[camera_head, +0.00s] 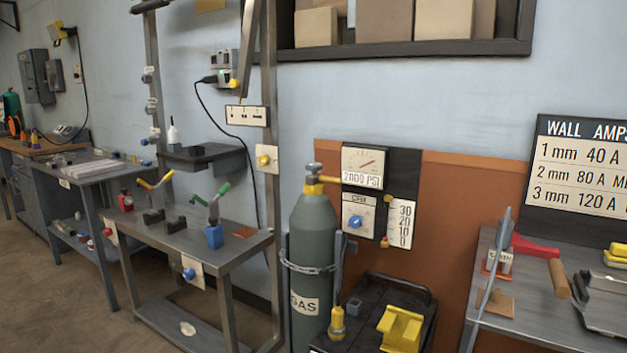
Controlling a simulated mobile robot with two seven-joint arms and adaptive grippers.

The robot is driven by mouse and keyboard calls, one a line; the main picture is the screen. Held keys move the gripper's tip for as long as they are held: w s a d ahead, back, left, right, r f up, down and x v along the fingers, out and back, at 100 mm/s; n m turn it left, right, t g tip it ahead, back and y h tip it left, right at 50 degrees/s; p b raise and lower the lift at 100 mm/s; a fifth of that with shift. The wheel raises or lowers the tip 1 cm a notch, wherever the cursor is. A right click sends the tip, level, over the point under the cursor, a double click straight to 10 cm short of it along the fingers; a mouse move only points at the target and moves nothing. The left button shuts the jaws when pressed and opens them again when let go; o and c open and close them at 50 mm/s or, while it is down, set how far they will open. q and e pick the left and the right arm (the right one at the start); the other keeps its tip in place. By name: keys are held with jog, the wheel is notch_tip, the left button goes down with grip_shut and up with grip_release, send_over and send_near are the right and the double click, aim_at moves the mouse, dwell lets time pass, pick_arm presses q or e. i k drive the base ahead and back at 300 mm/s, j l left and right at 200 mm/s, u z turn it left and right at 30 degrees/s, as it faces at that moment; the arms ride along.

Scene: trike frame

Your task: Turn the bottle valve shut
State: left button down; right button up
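A grey-green gas bottle (314,250) with a GAS label stands upright in the middle of the view, with a chain around it. Its bottle valve (314,168) is a small grey knob on a brass-yellow fitting at the top. A yellow pipe runs right from the valve to a gauge (365,166) reading 2000 PSI. Under the gauge is a flow unit (358,218) with a blue knob and a scale from 0 to 30. How far the valve is turned cannot be told. Neither of my grippers is in view.
A dark welding machine (385,300) with a yellow block on top stands right of the bottle. A metal bench (190,245) with clamps is to the left. A side table (530,290) with tools is at the right. Brown floor (75,300) is clear at lower left.

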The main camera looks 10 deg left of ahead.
aim_at(312, 167)
jog(key=i+j, duration=0.1)
jog(key=j, duration=0.2)
jog(key=i+j, duration=0.1)
jog(key=j, duration=0.2)
jog(key=i+j, duration=0.1)
jog(key=j, duration=0.15)
jog(key=i+j+z, duration=0.15)
jog(key=j+z, duration=0.15)
jog(key=j, duration=0.15)
jog(key=j+z, duration=0.3)
jog(key=j, duration=0.15)
jog(key=i, duration=0.05)
